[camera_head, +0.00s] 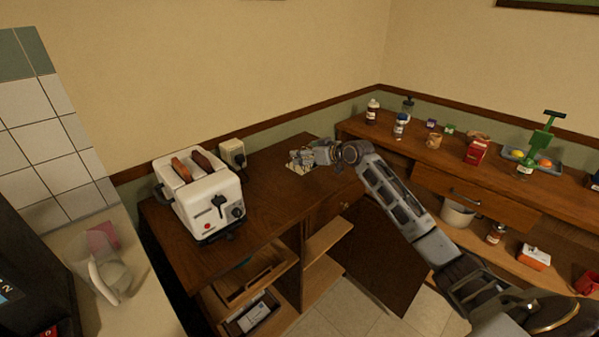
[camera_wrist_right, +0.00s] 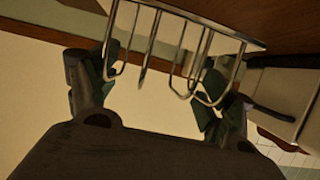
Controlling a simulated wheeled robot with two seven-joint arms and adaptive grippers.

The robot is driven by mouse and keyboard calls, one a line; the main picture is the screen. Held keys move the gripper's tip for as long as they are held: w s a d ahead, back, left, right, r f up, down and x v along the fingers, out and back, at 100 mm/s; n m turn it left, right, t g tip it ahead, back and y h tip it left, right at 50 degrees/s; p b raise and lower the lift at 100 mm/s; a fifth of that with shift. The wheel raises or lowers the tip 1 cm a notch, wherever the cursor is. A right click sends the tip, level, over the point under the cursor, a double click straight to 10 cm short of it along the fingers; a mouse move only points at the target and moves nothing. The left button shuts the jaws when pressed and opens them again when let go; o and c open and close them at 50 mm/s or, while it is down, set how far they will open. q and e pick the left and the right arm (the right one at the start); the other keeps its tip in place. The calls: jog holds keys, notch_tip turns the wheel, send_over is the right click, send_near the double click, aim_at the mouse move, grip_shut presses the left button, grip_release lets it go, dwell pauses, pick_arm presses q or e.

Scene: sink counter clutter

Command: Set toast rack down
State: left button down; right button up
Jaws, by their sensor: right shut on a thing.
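The toast rack (camera_head: 297,165) is a small metal wire rack at the back right of the brown wooden counter (camera_head: 268,190). My right gripper (camera_head: 312,157) is at the rack and shut on it. In the right wrist view, the rack's bent wire loops (camera_wrist_right: 148,62) pass between the two dark fingers of my right gripper (camera_wrist_right: 152,78). The wood surface (camera_wrist_right: 285,22) lies close beyond the rack's wires. I cannot tell whether the rack touches it. My left gripper is not in view.
A white toaster (camera_head: 205,197) with two toast slices stands on the counter's left part, with a wall socket (camera_head: 232,153) behind it. Bare wood lies between toaster and rack. A right-hand shelf holds several bottles and a red box (camera_head: 475,151). A cabinet door (camera_head: 378,257) hangs open below.

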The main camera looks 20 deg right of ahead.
jog(key=shift+f, duration=0.9)
jog(key=shift+f, duration=0.1)
jog(key=shift+f, duration=2.35)
jog(key=shift+f, duration=0.1)
jog(key=o, duration=1.2)
jog(key=shift+f, duration=0.1)
jog(key=shift+c, duration=0.2)
